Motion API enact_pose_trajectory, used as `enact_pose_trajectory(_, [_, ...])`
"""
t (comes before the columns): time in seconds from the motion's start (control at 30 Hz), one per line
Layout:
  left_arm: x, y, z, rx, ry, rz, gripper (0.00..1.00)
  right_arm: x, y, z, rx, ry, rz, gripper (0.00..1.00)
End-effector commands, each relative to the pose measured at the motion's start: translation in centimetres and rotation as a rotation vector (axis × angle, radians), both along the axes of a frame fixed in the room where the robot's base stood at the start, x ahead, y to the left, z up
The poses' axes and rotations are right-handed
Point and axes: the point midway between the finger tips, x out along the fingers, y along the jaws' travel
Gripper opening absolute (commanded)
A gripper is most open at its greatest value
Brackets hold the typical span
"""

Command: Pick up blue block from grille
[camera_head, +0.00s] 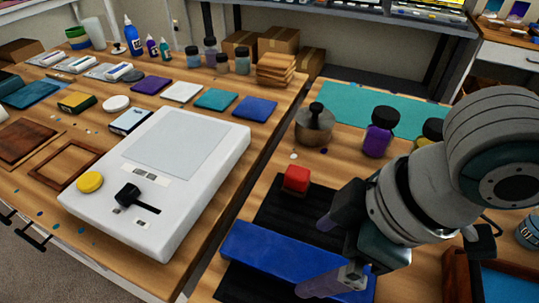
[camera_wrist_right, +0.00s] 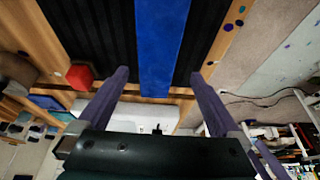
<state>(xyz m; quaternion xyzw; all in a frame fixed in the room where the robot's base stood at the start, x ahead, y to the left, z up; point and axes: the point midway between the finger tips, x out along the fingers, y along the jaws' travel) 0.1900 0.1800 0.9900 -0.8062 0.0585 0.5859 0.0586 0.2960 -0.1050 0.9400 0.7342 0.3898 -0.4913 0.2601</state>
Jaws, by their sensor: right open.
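The long blue block (camera_head: 265,250) lies flat across the black grille (camera_head: 283,207) on the right-hand bench. In the right wrist view the blue block (camera_wrist_right: 163,45) runs between the two fingertips, with black grille (camera_wrist_right: 108,30) showing on both sides. My right gripper (camera_head: 311,256) is open and empty, its fingers on either side of the block's width. The height gap between fingertips and block is hard to judge. The gripper hides part of the block's right end in the head view. My left gripper is not in view.
A red block (camera_head: 297,178) sits at the grille's far end. A metal pot (camera_head: 314,128) and a purple jar (camera_head: 380,132) stand behind it. A wooden tray (camera_head: 462,277) stands at the right.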

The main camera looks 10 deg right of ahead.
Motion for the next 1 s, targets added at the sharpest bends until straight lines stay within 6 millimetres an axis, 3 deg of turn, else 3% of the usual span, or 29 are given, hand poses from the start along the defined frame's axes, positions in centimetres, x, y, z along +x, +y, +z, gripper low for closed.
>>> enact_pose_trajectory(0.4, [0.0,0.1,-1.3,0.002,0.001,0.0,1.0,1.5,1.4,-4.8,0.0,0.0,0.001,1.0])
enact_pose_trajectory(0.67, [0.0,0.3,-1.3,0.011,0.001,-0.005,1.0,1.5,1.5,-5.1,-0.001,-0.001,0.001,1.0])
enact_pose_trajectory(1.0, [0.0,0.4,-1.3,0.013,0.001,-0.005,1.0,1.5,1.4,-5.1,-0.001,-0.001,0.001,0.64])
